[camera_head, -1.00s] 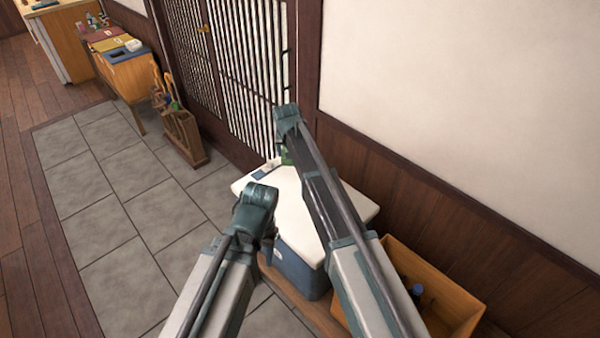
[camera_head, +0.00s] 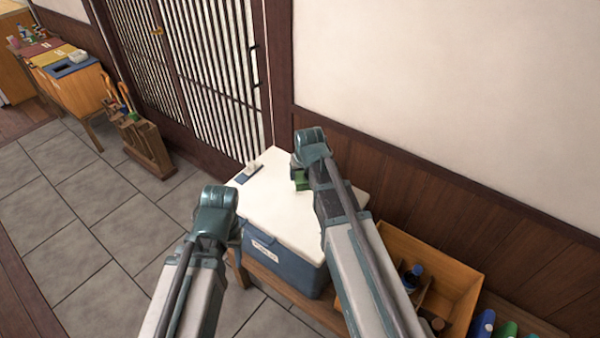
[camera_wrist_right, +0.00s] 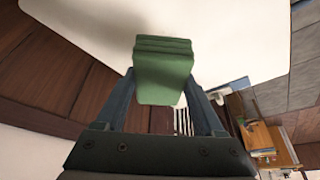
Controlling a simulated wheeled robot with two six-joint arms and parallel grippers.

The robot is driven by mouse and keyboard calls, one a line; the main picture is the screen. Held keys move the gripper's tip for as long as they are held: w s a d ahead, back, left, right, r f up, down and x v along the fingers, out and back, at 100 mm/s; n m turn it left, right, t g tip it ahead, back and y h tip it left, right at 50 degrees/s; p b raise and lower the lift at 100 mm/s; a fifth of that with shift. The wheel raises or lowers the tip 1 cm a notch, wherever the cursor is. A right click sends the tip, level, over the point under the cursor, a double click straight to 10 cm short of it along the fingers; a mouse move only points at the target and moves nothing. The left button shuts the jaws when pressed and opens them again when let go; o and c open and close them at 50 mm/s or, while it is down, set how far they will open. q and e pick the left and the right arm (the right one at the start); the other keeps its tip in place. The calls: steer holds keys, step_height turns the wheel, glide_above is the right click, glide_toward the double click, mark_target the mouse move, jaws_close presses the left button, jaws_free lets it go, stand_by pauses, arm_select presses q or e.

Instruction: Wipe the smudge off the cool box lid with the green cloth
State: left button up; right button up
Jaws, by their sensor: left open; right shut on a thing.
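The cool box (camera_head: 285,262) is blue with a white lid (camera_head: 275,205) and stands on a low wooden bench. My right gripper (camera_head: 302,176) is over the lid's right part, shut on the folded green cloth (camera_head: 301,184). In the right wrist view the cloth (camera_wrist_right: 163,75) sits between both fingers (camera_wrist_right: 158,90), with the white lid (camera_wrist_right: 220,25) beyond it. I cannot tell whether the cloth touches the lid. My left gripper (camera_head: 236,232) is open by the box's left front edge, mostly hidden behind its wrist. I cannot make out the smudge.
A small white object on a dark blue piece (camera_head: 249,172) is at the lid's far left corner. A wooden crate (camera_head: 450,270) with bottles stands right of the box. A wall is close behind. The tiled floor at left is clear.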

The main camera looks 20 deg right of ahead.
mark_target(302, 193)
steer(key=shift+f+b, duration=3.4)
steer(key=shift+f, duration=0.2)
steer(key=shift+w, duration=0.2)
steer(key=shift+w+a, duration=0.25)
steer(key=shift+w, duration=0.1)
steer(key=shift+w+a, duration=0.8)
steer(key=shift+w, duration=0.1)
steer(key=shift+w+a, duration=0.25)
steer(key=shift+s+d, duration=0.1)
steer(key=shift+s, duration=0.3)
steer(key=shift+s+d, duration=0.75)
steer(key=shift+s+d+g, duration=0.3)
steer(key=shift+s+d, duration=0.05)
steer(key=shift+s, duration=0.15)
step_height(302, 193, up, 4)
steer(key=p, duration=0.4)
steer(key=shift+d+r, duration=0.15)
steer(key=shift+r, duration=0.05)
step_height(302, 193, up, 3)
steer(key=p, duration=0.3)
steer(key=shift+r+p, duration=0.2)
steer(key=shift+p, duration=0.2)
steer(key=shift+f, duration=0.2)
